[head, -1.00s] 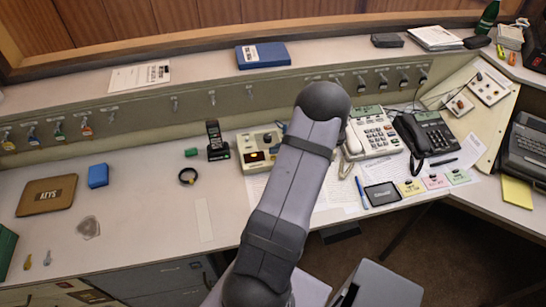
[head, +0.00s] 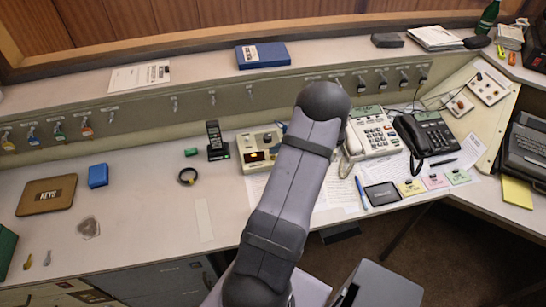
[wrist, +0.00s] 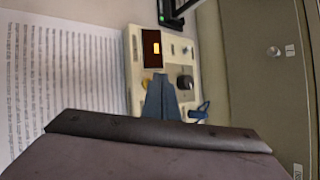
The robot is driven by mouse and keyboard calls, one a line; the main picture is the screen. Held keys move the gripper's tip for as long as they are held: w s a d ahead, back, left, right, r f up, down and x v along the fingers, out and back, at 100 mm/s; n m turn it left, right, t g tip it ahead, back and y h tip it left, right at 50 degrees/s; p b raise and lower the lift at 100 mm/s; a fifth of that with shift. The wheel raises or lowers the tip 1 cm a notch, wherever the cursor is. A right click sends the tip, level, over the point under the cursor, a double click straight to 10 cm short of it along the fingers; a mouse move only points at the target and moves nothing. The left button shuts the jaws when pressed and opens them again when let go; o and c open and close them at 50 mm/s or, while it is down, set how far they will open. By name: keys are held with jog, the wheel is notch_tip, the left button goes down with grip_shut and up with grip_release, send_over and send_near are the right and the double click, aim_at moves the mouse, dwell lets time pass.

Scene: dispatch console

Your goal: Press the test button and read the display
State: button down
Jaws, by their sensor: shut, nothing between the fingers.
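A beige test box (head: 247,141) stands on the desk just left of my arm in the head view; it also shows in the wrist view (wrist: 134,68). Its dark red display (wrist: 151,36) has one bright orange patch, too small to read. A black knob (wrist: 185,83) sits on its face. A yellow button (wrist: 146,84) shows beside my fingers, partly covered; I see no label naming it the test button. My gripper (wrist: 161,80) is shut and empty, its fingertips over the box's face. I cannot tell whether they touch it. My arm hides the gripper in the head view.
A black handset (head: 215,142) stands left of the box, and a black ring (head: 188,176) lies nearer. A white desk phone (head: 372,136) is right of my arm. A blue plug-like piece (wrist: 200,110) is close to my fingers. The desk's left middle is mostly clear.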

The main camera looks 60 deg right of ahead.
jog(key=shift+f, duration=0.1)
jog(key=shift+f+b, duration=0.35)
jog(key=shift+b, duration=0.2)
jog(key=shift+f+b, duration=0.4)
jog(key=shift+b, duration=0.05)
dwell(0.7)
jog(key=shift+r, duration=0.15)
jog(key=shift+r+p, duration=0.45)
jog(key=shift+r, duration=0.25)
notch_tip(320, 180, up, 5)
jog(key=p, duration=0.3)
dwell(0.6)
dwell(0.5)
